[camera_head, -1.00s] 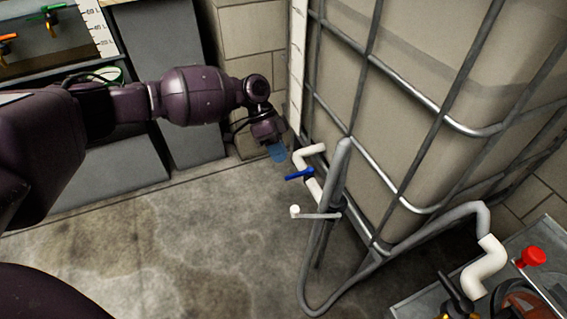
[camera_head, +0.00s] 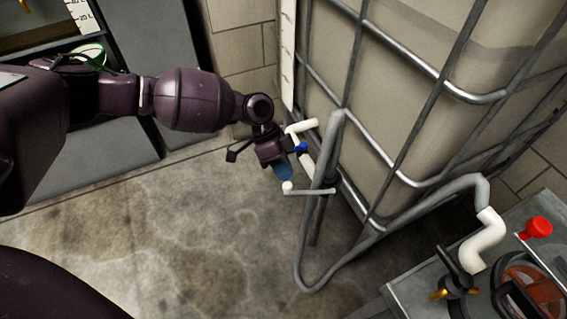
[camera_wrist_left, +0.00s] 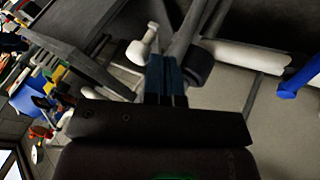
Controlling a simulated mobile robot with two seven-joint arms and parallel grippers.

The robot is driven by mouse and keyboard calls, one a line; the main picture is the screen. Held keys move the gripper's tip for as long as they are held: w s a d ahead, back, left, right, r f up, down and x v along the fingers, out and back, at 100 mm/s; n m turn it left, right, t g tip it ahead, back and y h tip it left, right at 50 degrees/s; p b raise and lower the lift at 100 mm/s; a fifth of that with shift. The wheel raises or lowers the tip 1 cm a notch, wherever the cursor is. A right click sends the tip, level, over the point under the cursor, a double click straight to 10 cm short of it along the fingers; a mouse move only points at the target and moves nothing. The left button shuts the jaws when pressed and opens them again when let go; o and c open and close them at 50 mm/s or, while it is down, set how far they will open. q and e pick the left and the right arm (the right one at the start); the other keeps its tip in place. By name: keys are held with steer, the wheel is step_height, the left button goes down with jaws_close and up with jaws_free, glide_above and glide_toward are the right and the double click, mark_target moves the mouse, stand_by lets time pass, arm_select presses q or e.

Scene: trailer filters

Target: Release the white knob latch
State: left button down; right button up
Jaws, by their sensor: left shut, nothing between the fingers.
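The white knob (camera_head: 287,187) sits on the end of a thin metal latch bar (camera_head: 312,192), which reaches to a dark joint on the grey tube frame. The knob also shows in the left wrist view (camera_wrist_left: 138,51), just left of my fingertips. My left gripper (camera_head: 284,174) is shut and empty, its blue fingers pointing down right beside the knob. The fingers show closed together in the left wrist view (camera_wrist_left: 165,68). I cannot tell whether they touch the knob or the bar. My right gripper is not in view.
A caged tank (camera_head: 400,110) stands at the right. A blue valve handle (camera_head: 301,148) on a white pipe (camera_head: 302,127) is close to my left gripper. A red knob (camera_head: 538,228) and a bent white pipe (camera_head: 484,246) are at lower right. The concrete floor is clear.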

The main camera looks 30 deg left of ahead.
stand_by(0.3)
arm_select(q)
steer(key=shift+s+d+n+t+p, duration=0.3)
steer(key=shift+s+n+t+p, duration=0.2)
steer(key=shift+s+n+p, duration=0.55)
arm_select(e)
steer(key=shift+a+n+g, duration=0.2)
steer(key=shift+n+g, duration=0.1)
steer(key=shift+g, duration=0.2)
arm_select(q)
steer(key=shift+w, duration=0.15)
steer(key=shift+m, duration=0.25)
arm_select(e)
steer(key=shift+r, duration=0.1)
